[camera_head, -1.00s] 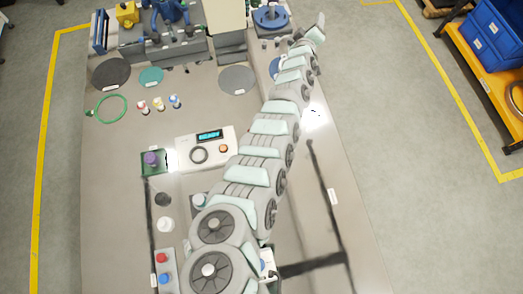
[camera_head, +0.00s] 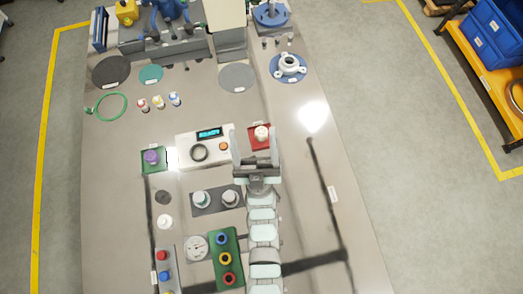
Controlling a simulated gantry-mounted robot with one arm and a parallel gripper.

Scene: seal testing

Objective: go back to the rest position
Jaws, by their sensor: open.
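My gripper (camera_head: 256,142) is in the middle of the bench, with its two fingers spread apart and pointing to the back. My arm runs straight back from the gripper to the front edge of the picture and hides part of the bench.
A white tester with a display (camera_head: 209,133) stands just left of the gripper. A green pad with a purple piece (camera_head: 151,158), a grey plate with two knobs (camera_head: 215,198) and a green block (camera_head: 228,262) are nearby. A white flanged part (camera_head: 288,63) sits at back right. The right bench (camera_head: 335,230) is clear.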

